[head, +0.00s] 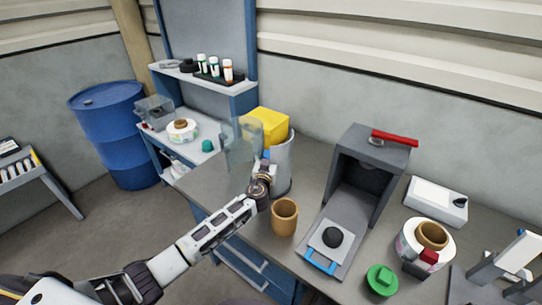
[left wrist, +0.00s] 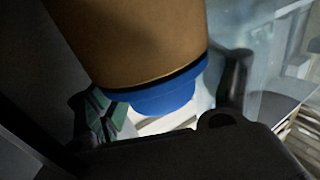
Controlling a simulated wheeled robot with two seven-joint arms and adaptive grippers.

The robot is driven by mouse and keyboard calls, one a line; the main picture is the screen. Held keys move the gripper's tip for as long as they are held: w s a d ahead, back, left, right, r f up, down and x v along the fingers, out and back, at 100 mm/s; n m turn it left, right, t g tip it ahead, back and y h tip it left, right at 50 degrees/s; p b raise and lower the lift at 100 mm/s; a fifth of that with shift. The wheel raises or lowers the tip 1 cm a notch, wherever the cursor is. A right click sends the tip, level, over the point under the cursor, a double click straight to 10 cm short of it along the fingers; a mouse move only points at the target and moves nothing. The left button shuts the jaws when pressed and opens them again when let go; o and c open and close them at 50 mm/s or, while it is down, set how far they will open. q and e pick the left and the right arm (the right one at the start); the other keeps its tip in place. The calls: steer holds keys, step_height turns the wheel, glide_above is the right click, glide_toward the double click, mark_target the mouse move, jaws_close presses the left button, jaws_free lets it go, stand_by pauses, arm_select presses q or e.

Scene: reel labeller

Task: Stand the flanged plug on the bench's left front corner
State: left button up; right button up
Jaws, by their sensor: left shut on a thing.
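My left gripper (head: 265,170) is over the bench's left part, beside a grey cylinder (head: 283,165). In the left wrist view its fingers (left wrist: 165,100) are shut on a blue piece (left wrist: 165,98). A tan cylinder (left wrist: 135,40) covers the upper part of that piece, so its full shape is hidden. In the head view the held piece is mostly hidden by the gripper. My right gripper is not in view.
A tan cup (head: 285,218) stands just right of my left gripper. A clear panel (head: 240,145) and a yellow block (head: 266,127) are behind it. The grey machine (head: 352,190) and a white reel (head: 408,252) fill the right. The bench's left front corner looks clear.

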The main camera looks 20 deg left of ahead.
arm_select(q)
steer(key=shift+f+b, duration=0.25)
steer(key=shift+b, duration=0.1)
steer(key=o, duration=1.1)
steer(key=shift+r, duration=0.1)
steer(key=shift+p, duration=0.7)
steer(key=shift+s, duration=0.5)
steer(key=shift+s+d+b, duration=0.1)
steer(key=shift+s+b, duration=0.3)
steer(key=shift+s, duration=0.25)
steer(key=shift+s+d+b, duration=0.15)
steer(key=shift+s+b, duration=1.4)
steer(key=shift+s, duration=4.25)
